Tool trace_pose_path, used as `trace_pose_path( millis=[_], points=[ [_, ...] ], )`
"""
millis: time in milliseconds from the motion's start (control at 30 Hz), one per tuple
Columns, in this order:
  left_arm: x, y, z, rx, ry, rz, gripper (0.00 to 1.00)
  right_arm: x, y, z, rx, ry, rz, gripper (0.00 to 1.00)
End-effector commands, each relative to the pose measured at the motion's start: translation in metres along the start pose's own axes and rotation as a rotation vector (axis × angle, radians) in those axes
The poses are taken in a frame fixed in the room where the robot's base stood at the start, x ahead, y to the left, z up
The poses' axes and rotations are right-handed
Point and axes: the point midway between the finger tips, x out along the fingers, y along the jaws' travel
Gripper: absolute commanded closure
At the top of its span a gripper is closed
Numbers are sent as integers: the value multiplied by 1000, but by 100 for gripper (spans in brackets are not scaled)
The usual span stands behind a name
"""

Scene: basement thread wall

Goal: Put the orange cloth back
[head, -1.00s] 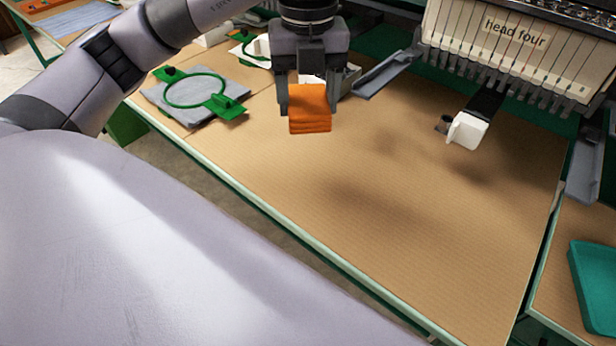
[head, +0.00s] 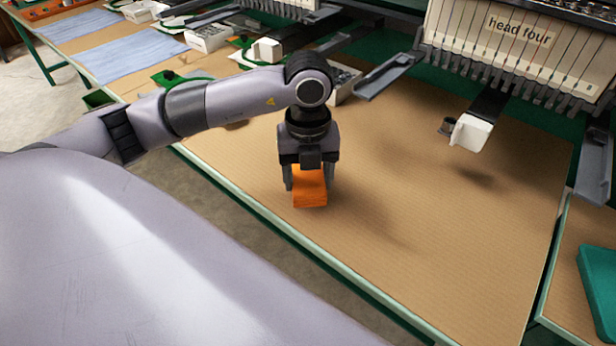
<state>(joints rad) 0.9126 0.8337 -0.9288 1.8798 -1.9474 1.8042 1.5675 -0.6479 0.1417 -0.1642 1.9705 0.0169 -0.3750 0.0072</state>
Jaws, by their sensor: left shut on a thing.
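The orange cloth (head: 310,188) is a small folded block in the head view, left of the middle of the brown tabletop (head: 400,235). My left gripper (head: 309,186) points down over it with a finger on each side and is shut on it. The cloth is low, at or just above the tabletop; I cannot tell whether it touches. Its upper part is hidden by the gripper. My right gripper is not in view.
The embroidery machine marked "head four" (head: 519,30) stands at the back right, with a white part (head: 470,132) jutting over the table. A teal tray (head: 598,285) is at the right edge. A white box (head: 345,84) is behind my arm. The front tabletop is clear.

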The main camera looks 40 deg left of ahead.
Motion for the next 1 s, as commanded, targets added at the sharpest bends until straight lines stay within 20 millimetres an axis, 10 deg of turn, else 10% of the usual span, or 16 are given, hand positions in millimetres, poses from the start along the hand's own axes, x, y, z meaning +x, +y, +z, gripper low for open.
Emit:
trace_pose_path(
  millis=[433,467,533,1000],
  points=[
    [13,0,0,0,0,-1,62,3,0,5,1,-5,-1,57],
    [11,0,0,0,0,-1,27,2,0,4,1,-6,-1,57],
    [11,0,0,-1,0,-1,12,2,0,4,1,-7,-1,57],
    [-7,-1,1,-1,-4,-4,12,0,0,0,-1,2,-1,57]
  ],
)
